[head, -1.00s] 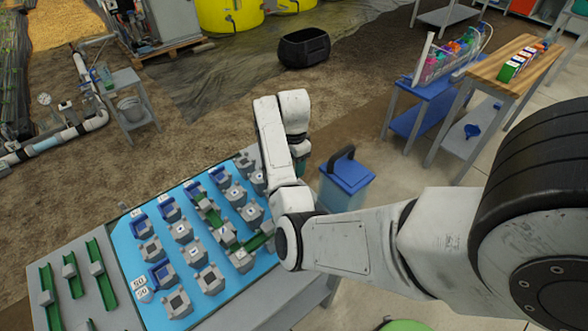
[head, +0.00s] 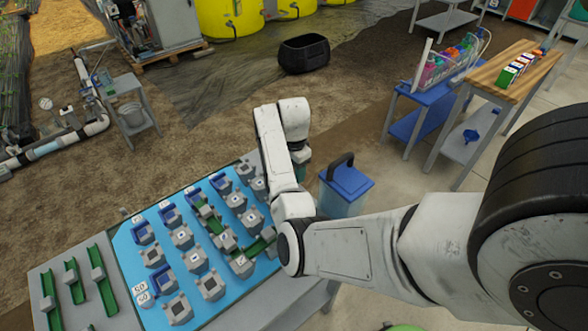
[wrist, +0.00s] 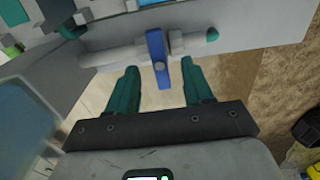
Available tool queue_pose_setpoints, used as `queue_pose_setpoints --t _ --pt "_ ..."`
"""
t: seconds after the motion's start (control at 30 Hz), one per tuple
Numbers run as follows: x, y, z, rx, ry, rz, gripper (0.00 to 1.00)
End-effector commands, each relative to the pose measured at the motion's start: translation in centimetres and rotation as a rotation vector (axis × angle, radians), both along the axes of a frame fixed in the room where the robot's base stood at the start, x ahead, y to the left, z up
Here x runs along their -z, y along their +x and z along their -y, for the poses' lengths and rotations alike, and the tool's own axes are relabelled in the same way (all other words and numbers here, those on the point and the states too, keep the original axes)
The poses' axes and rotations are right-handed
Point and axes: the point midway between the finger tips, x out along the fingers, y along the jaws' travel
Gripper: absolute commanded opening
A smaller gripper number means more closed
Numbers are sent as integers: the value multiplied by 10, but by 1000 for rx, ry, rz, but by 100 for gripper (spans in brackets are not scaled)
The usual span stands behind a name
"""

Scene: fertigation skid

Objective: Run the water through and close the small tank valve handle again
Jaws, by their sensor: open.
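In the wrist view a blue valve handle (wrist: 157,58) sits on a pale pipe (wrist: 113,54) along the side of the bench. The handle lies crosswise to the pipe. My gripper (wrist: 160,72) has its two teal fingers apart, one on each side of the handle's near end. I cannot tell whether either finger touches it. In the head view my gripper (head: 302,160) is mostly hidden behind my wrist, beyond the bench's far right corner, and the valve is hidden there. A clear tank with a blue lid (head: 346,180) and a dark handle stands right of my gripper.
The bench has a blue board (head: 128,248) with several grey blocks and green channels. A blue side table (head: 425,95) and a wooden-topped table (head: 490,80) stand at the right. A black tub (head: 303,55) lies on the ground behind. Open ground lies beyond the bench.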

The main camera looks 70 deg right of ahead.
Motion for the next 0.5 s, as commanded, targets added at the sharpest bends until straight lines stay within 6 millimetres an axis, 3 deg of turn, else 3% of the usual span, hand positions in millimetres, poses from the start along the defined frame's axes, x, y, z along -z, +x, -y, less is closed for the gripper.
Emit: queue_pose_setpoints --t 0.5 --pt "31 -1 0 1 1 -1 51"
